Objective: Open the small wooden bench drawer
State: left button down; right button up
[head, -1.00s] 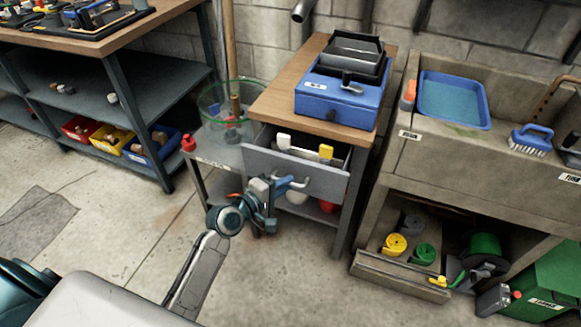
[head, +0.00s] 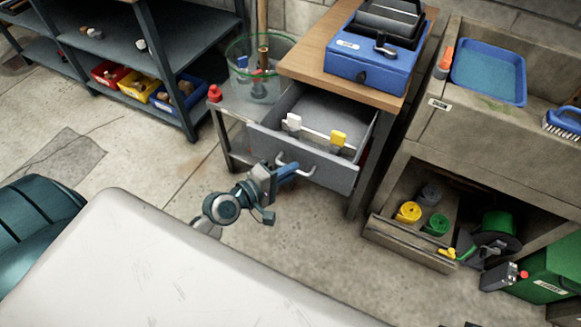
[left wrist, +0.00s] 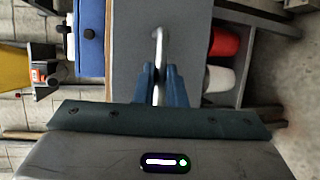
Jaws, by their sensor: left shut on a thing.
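The grey bench drawer (head: 325,168) stands well out from under the wooden top of the small bench (head: 300,62) in the head view. Its inside shows, with a white block (head: 293,121) and a yellow block (head: 339,138) near the front. My left gripper (head: 286,171) is at the drawer's front, shut on the pale bar handle (head: 308,172). In the left wrist view the blue fingers (left wrist: 160,88) close around the handle (left wrist: 159,48), whose far end shows beyond them. My right gripper is not in view.
A blue machine (head: 370,62) stands on the bench top. A concrete sink unit (head: 425,165) stands close at the right. Floor before the drawer is clear.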

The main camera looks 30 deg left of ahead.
pick_arm(q)
jog(key=c, duration=1.5)
grip_release()
jog(key=shift+v, duration=5.4)
